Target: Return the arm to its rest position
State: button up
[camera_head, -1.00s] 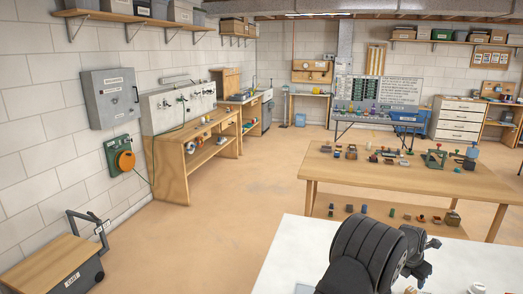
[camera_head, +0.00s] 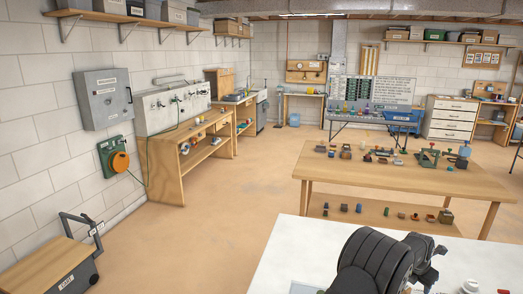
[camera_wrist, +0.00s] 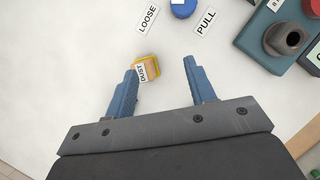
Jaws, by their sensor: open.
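My gripper (camera_wrist: 163,95) shows in the wrist view with its two blue fingers apart and nothing held between them. It is above a white tabletop. A small yellow-orange block (camera_wrist: 150,66) with a "DUST" label lies beyond the fingers, nearer the left fingertip. I cannot tell from this view how far above the block the fingers are. In the head view my dark arm shows at the bottom, over the white table (camera_head: 290,250), and the gripper itself is hidden there.
In the wrist view a blue round thing (camera_wrist: 183,8), labels reading "LOOSE" (camera_wrist: 148,18) and "PULL" (camera_wrist: 206,22), and a teal fixture with a dark round fitting (camera_wrist: 287,39) lie farther off. A wooden bench (camera_head: 400,178) with several small items stands behind the white table.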

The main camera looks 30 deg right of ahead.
jog(key=s+a+r, duration=0.2)
jog(key=s+r, duration=0.3)
jog(key=s, duration=0.2)
jog(key=w+a+f+m+g, duration=0.1)
jog(key=w+a+f+m, duration=0.1)
jog(key=w+a, duration=0.8)
jog(key=w+a+f+m+g, duration=0.1)
jog(key=w+a+f+m, duration=0.1)
jog(key=w+a, duration=0.8)
jog(key=w+a+f+m+g+y, duration=0.1)
jog(key=w+a+m, duration=0.3)
jog(key=w+a, duration=0.7)
jog(key=shift+w+f, duration=0.25)
jog(key=shift+w, duration=0.55)
jog(key=shift+w+f, duration=0.3)
jog(key=shift+w, duration=0.55)
jog(key=shift+w+f, duration=0.25)
jog(key=shift+w, duration=0.55)
jog(key=shift+w+a+m, duration=0.25)
jog(key=shift+a+m, duration=0.05)
jog(key=shift+a, duration=0.25)
jog(key=shift+d, duration=0.1)
jog(key=s+d+r+n+t, duration=0.1)
jog(key=s+d+n, duration=0.3)
jog(key=s+d, duration=0.8)
jog(key=d+r, duration=0.1)
jog(key=d, duration=0.3)
jog(key=shift+r+h, duration=0.15)
jog(key=shift+h, duration=0.15)
jog(key=shift+d, duration=0.1)
